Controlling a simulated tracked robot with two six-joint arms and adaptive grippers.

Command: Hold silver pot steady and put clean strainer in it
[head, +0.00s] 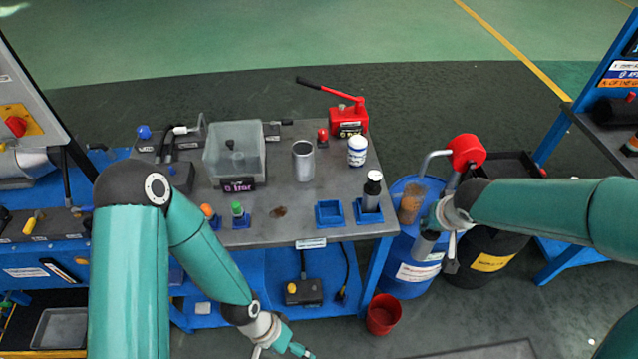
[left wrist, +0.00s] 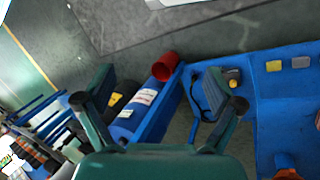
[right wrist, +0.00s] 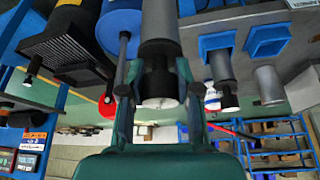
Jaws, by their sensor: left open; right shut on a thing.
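The silver pot (head: 303,160), an open metal cylinder, stands upright on the grey workbench; it also shows in the right wrist view (right wrist: 268,86). My right gripper (head: 432,222) is shut on a grey cylinder with a dark collar and white end (right wrist: 160,35), which looks like the clean strainer. It hangs right of the bench, by the blue drum, and its lower part shows in the head view (head: 425,244). A similar cylinder (head: 371,190) stands in a blue holder. My left gripper (head: 283,350) is open and empty, low in front of the bench.
A brown, dirty-looking cylinder (head: 411,203) rests at the blue drum (head: 415,272). The bench holds a clear tank (head: 234,152), a white bottle (head: 357,151), a red hand pump (head: 348,120) and an empty blue holder (head: 330,213). A red bucket (head: 383,314) stands on the floor.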

